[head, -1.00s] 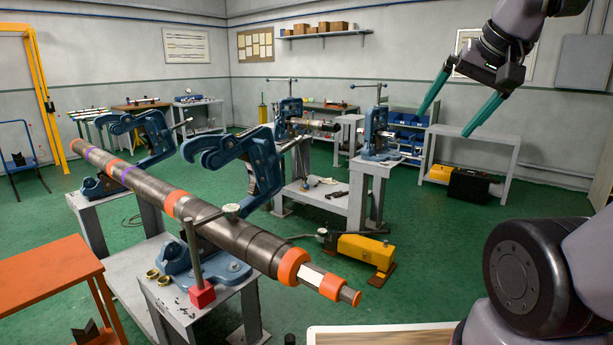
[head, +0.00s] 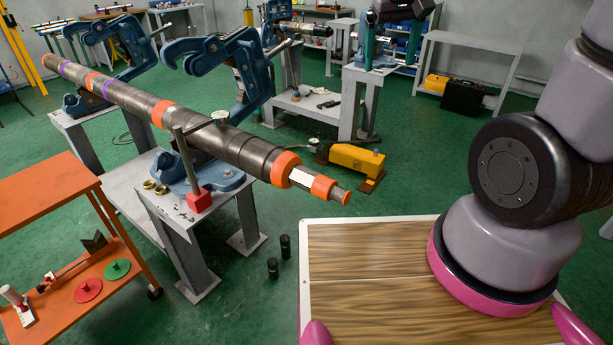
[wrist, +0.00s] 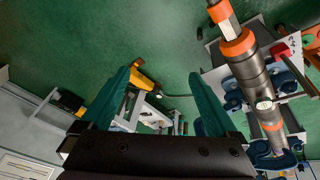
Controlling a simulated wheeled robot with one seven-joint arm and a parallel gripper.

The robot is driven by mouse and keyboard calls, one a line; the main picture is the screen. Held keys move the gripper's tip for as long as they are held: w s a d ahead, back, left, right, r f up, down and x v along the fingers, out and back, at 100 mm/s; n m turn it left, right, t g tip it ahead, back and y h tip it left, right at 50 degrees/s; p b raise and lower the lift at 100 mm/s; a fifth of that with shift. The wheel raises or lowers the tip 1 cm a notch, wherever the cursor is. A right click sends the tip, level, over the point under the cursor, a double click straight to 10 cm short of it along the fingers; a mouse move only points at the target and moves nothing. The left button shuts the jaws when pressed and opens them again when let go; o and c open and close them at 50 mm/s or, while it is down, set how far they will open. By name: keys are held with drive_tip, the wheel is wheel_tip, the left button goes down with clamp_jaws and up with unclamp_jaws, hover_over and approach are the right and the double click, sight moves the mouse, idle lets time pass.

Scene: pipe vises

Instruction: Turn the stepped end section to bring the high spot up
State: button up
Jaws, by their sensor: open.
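The long dark pipe (head: 235,145) lies across two blue vises, whose hooked jaws stand swung up beside it. Its stepped end section, at the near right end, has an orange collar (head: 285,168), a pale part (head: 303,177), an orange band (head: 322,187) and a thin tip (head: 341,196). An indicator dial (head: 220,117) on a post with a red base (head: 198,200) stands at the pipe. My gripper (head: 389,62) is open and empty, beyond and right of the pipe end. In the wrist view the pale part (wrist: 228,28) is right of the open fingers (wrist: 158,75), apart from them.
An orange cart (head: 45,195) with discs and tools stands at the left. A yellow pump (head: 356,157) lies on the green floor behind the pipe end. Two black cylinders (head: 285,246) stand on the floor below. Further benches and vises stand behind. My wood-topped base is at front right.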

drive_tip(key=w+a+f+n+h, duration=0.1)
drive_tip(key=a+f+n, duration=0.2)
drive_tip(key=a+f, duration=0.25)
drive_tip(key=w+a+f+n, duration=0.2)
drive_tip(key=a+f+n, duration=0.1)
drive_tip(key=a+f, duration=0.3)
drive_tip(key=n+g, duration=0.1)
drive_tip(key=n, duration=0.2)
approach(305, 174)
drive_tip(key=x, duration=1.2)
drive_tip(key=shift+w, duration=0.1)
drive_tip(key=shift+r, duration=0.1)
drive_tip(key=c, duration=1.4)
drive_tip(key=shift+a, duration=0.1)
